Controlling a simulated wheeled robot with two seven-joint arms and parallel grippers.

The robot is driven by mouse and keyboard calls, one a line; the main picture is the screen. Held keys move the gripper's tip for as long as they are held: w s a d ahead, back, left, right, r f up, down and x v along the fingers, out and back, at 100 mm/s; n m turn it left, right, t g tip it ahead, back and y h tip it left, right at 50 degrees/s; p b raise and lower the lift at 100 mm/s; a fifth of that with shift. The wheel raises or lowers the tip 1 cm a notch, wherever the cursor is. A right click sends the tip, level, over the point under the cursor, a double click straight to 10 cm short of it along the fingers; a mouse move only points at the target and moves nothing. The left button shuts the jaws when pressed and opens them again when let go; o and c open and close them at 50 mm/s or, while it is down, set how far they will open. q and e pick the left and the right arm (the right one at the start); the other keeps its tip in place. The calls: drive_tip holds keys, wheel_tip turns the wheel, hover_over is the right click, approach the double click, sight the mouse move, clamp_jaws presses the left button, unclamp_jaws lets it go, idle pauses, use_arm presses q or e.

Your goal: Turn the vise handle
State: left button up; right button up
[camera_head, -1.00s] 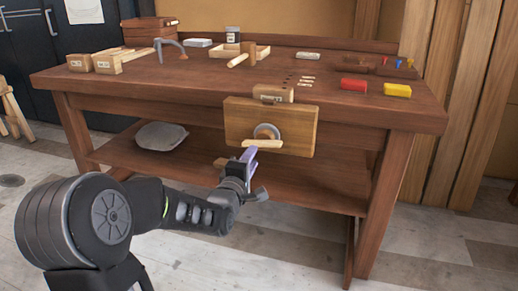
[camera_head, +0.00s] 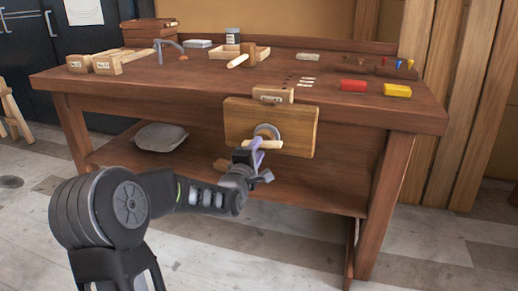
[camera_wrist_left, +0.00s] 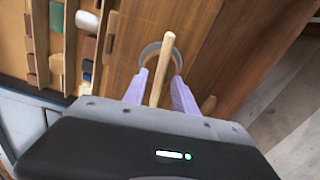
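In the left wrist view the handle (camera_wrist_left: 161,65) runs between the two purple fingers of my left gripper (camera_wrist_left: 158,88). The fingers are open, with a gap on each side of the bar. In the head view my left gripper (camera_head: 257,155) is at the handle and hides part of it. My right gripper is not in view.
The brown workbench (camera_head: 200,95) carries a mallet (camera_head: 242,58), wooden planes (camera_head: 107,63), a red block (camera_head: 353,85) and a yellow block (camera_head: 397,90). A grey object (camera_head: 160,136) lies on the lower shelf. The floor in front is clear.

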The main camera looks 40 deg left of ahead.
use_arm(q)
drive_tip(key=shift+x, duration=0.9)
drive_tip(key=shift+c, duration=0.4)
clamp_jaws()
